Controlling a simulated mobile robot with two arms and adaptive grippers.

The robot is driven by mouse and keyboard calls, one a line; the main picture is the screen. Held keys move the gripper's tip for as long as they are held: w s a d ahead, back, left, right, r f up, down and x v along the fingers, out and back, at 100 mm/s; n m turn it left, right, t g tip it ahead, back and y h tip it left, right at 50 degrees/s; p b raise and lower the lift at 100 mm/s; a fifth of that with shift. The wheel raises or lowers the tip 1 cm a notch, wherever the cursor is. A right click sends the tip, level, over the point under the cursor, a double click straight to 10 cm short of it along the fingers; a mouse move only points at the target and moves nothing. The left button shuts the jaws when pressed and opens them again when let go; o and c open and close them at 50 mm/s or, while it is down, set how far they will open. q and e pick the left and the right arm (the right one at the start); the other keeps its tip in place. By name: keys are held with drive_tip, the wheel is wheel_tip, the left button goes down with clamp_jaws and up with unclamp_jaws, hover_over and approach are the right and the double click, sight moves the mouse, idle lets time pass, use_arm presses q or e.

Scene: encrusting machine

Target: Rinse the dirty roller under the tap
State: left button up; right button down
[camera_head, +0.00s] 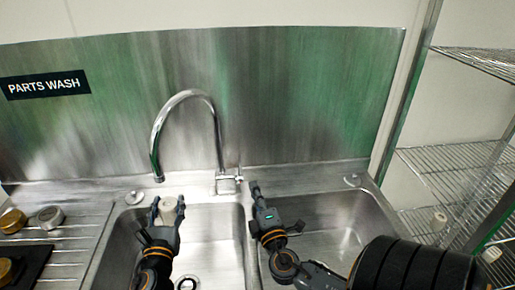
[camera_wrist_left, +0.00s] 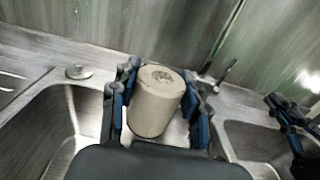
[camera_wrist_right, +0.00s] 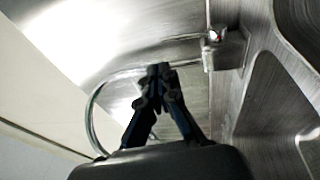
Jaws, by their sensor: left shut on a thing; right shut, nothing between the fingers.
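The roller (camera_wrist_left: 155,100) is a cream cylinder with a speckled, brownish end face. My left gripper (camera_head: 168,208) is shut on it, one finger on each side, over the left sink basin. In the head view the roller (camera_head: 170,206) sits between the fingers, below and slightly right of the tap's spout. The tap (camera_head: 217,130) is a chrome gooseneck, its spout end pointing down at the left. No water stream is visible. My right gripper (camera_head: 256,190) is shut and empty, near the tap's base and lever (camera_head: 238,178). The lever's base also shows in the right wrist view (camera_wrist_right: 225,50).
The left basin (camera_head: 215,240) and right basin (camera_head: 335,230) stand side by side with a divider between. A drainboard (camera_head: 75,240) at the left holds round metal parts (camera_head: 50,217). A steel splashback rises behind; wire shelves (camera_head: 455,165) stand at the right.

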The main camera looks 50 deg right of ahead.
drive_tip(key=shift+v, duration=1.15)
drive_tip(key=shift+r, duration=0.2)
